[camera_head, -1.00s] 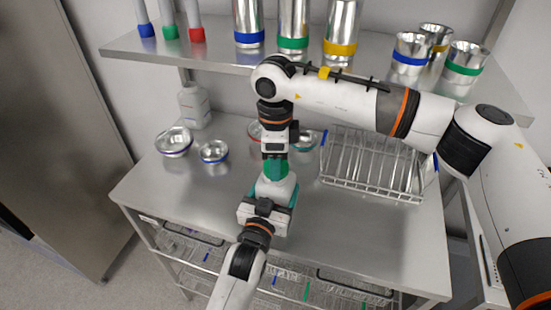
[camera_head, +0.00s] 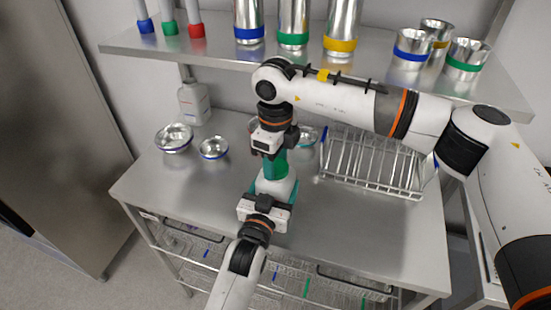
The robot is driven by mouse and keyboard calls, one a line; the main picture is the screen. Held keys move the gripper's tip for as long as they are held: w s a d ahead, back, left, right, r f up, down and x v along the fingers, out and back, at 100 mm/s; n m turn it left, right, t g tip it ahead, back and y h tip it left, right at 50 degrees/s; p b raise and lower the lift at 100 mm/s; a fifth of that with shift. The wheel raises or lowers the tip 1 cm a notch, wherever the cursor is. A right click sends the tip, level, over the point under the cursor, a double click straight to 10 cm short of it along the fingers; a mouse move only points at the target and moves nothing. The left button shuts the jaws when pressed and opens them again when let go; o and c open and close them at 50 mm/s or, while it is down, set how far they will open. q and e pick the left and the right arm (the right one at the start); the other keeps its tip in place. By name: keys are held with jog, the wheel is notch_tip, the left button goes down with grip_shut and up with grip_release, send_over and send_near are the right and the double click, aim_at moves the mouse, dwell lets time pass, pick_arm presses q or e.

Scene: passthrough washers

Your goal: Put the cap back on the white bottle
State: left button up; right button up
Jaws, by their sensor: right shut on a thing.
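The white bottle (camera_head: 276,186) stands upright near the middle of the steel table. The green cap (camera_head: 275,160) is at the top of the bottle, directly below my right gripper (camera_head: 273,150). The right gripper points down from above and is shut on the cap. The cap looks in line with the bottle's neck; whether it is seated or threaded is hidden. My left gripper (camera_head: 268,198) reaches in from the front, with its teal fingers beside the bottle's lower body. Whether they press on it is not clear.
A wire rack (camera_head: 372,165) stands right of the bottle. Metal bowls (camera_head: 174,137) and another pale bottle (camera_head: 194,103) are at the left back. A shelf (camera_head: 220,55) with several metal cylinders hangs behind. The table's front right is clear.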

jog(key=m, duration=1.5)
jog(key=shift+w, duration=0.1)
jog(key=m, duration=0.6)
jog(key=shift+m, duration=0.3)
jog(key=m, duration=0.6)
jog(key=shift+d, duration=0.1)
jog(key=m, duration=0.6)
jog(key=o, duration=0.9)
